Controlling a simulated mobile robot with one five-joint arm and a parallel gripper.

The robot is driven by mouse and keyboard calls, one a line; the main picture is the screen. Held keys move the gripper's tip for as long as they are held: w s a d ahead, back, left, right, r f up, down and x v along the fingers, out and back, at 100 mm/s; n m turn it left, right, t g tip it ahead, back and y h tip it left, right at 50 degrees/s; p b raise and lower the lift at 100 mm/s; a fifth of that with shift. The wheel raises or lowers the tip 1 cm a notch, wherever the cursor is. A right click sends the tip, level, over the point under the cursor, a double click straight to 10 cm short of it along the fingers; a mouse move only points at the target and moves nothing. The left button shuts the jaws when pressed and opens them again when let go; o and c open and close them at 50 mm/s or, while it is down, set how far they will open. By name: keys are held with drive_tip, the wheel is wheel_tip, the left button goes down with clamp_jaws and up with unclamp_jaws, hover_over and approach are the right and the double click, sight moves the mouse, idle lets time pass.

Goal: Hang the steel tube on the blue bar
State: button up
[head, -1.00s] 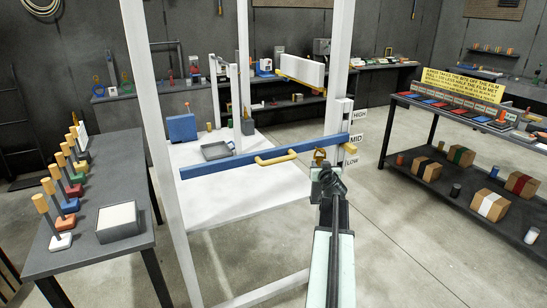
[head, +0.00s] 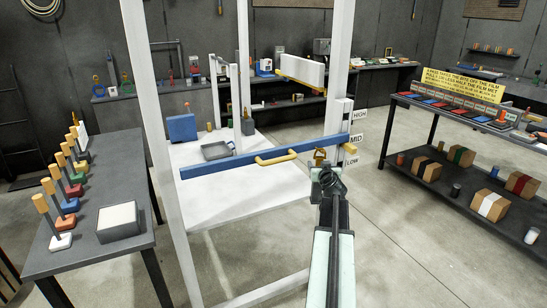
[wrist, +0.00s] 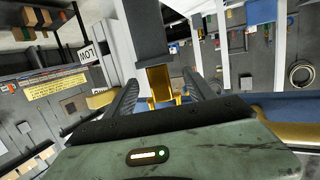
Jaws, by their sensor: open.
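The blue bar (head: 235,159) lies across a white upright frame, its right end by the MID and LOW labels. It has a yellow handle (head: 277,157). A brass-coloured catch (head: 320,154) sits near the bar's right end, and it also shows in the wrist view (wrist: 160,80). My gripper (head: 323,172) is just in front of and below that catch. In the wrist view my gripper (wrist: 161,77) is open, with the catch between or just beyond its fingertips; contact cannot be told. I cannot make out a steel tube in either view.
A dark table (head: 142,222) at left bears several wood-topped stands and a grey tray (head: 118,233). A white surface with a shallow grey tray (head: 217,151) lies behind the bar. A dark shelf rack (head: 440,187) with boxes stands at right. Floor is clear between frame and rack.

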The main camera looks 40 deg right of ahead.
drive_tip(key=shift+a, duration=0.1)
drive_tip(key=p+v, duration=0.1)
drive_tip(key=v, duration=0.6)
drive_tip(key=shift+s+p, duration=0.3)
drive_tip(key=shift+a+r, duration=0.1)
drive_tip(key=shift+a, duration=0.05)
